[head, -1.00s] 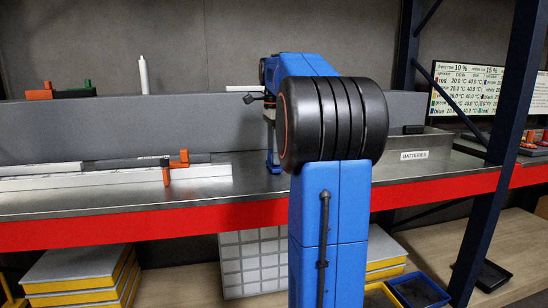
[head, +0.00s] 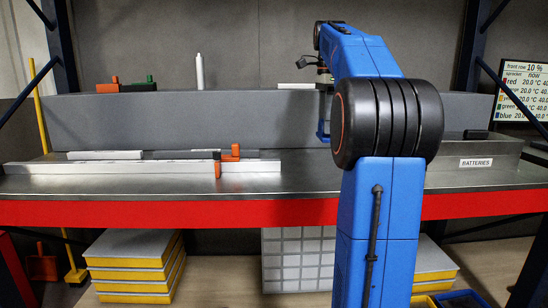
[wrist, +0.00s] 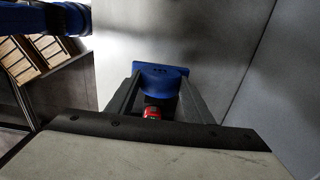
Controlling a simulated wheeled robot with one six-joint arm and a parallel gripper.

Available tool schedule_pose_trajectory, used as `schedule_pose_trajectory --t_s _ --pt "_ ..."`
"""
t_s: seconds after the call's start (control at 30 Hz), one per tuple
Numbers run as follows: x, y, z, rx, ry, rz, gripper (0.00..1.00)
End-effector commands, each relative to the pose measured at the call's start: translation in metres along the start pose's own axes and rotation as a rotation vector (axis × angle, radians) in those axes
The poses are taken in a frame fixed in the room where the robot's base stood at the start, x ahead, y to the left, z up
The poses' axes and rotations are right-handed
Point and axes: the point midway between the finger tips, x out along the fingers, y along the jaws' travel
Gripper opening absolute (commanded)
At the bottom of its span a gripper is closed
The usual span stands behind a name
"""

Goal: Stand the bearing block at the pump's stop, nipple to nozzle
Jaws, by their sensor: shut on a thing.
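My gripper (wrist: 160,98) shows in the wrist view with its two dark fingers on either side of a blue block (wrist: 161,71), which I take to be the bearing block. It is shut on this block. A small red part (wrist: 152,112) shows between the fingers. In the head view a blue piece (head: 323,131) hangs below the end of my arm, in front of the grey back wall of the bench; my arm hides much of the gripper there. I cannot make out the nipple. I cannot tell which thing is the pump, its nozzle or its stop.
A white rail (head: 120,168) with an orange clamp (head: 231,153) lies on the metal bench (head: 290,185) at left. A white bottle (head: 199,72) and orange and green pieces (head: 130,86) stand on the ledge. A BATTERIES label (head: 476,163) marks a bin at right. Bare bench lies in front.

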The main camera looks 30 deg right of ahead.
Motion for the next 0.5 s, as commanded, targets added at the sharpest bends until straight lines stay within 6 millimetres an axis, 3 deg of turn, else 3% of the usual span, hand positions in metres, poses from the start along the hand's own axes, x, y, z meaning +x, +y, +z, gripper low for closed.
schedule_pose_trajectory --t_s 0.3,0.5 --pt "0.043 0.001 0.0 0.001 0.0 0.001 0.03" --pt "0.058 0.001 0.0 0.001 0.0 0.0 0.03"
